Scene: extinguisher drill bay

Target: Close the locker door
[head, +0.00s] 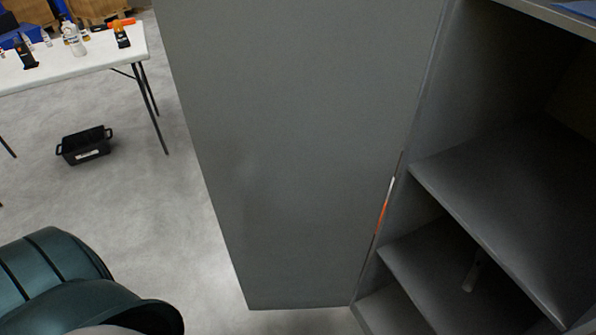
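The grey locker door (300,140) stands open in the middle of the head view. Its hinged edge is at the right, against the locker body, and its free edge slants down at the left. The grey locker (430,130) is open at the right, showing its shelves (515,200) inside. A teal rounded part of my own body shows at the lower left, apart from the door in the picture. Neither of my grippers is in view.
A white folding table (80,68) with bottles and other small items stands at the upper left. A black crate (84,146) sits on the floor below it. A small pale object (472,277) lies on a lower locker shelf.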

